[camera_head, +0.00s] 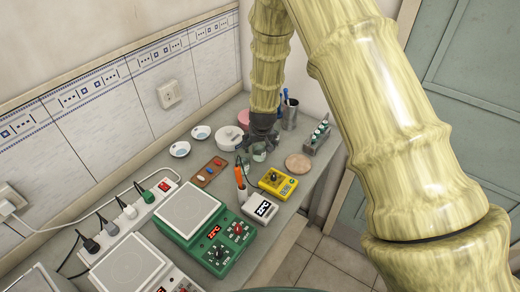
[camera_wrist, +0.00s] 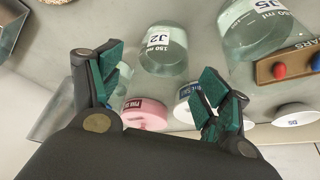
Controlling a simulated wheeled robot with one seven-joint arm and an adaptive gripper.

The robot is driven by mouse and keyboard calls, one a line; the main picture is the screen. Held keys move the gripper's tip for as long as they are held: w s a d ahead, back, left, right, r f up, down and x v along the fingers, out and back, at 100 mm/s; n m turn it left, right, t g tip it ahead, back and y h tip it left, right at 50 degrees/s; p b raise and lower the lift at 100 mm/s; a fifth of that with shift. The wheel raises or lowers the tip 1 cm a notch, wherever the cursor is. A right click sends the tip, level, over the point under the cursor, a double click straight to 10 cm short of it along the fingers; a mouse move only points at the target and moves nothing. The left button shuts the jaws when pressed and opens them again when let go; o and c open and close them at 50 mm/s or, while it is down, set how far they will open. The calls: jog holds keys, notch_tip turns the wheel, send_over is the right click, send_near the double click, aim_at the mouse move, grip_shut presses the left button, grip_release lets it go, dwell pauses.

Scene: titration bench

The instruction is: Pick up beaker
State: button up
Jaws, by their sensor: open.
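In the wrist view, a clear glass beaker labelled J2, 150 ml (camera_wrist: 163,52), stands just beyond the space between my fingers. A second clear beaker labelled J5, 150 ml (camera_wrist: 252,32), stands to its right. My gripper (camera_wrist: 165,75) is open with green-padded fingers, one at each side, and nothing is held between them. In the head view, my gripper (camera_head: 260,142) is low over the far part of the bench. A small glass beaker (camera_head: 259,155) shows just below it, partly hidden by the fingers; its label cannot be read there.
A pink-lidded jar (camera_wrist: 146,114) and white jar (camera_wrist: 186,104) stand close to the fingers. Around my gripper are a metal cup (camera_head: 291,115), a vial rack (camera_head: 319,137), a round tan disc (camera_head: 298,162), a yellow meter (camera_head: 277,183) and a brown tray (camera_head: 209,172).

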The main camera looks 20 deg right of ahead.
jog(key=shift+f, duration=0.1)
jog(key=shift+c, duration=0.4)
jog(key=c, duration=1)
jog(key=shift+c, duration=0.6)
jog(key=shift+r, duration=0.25)
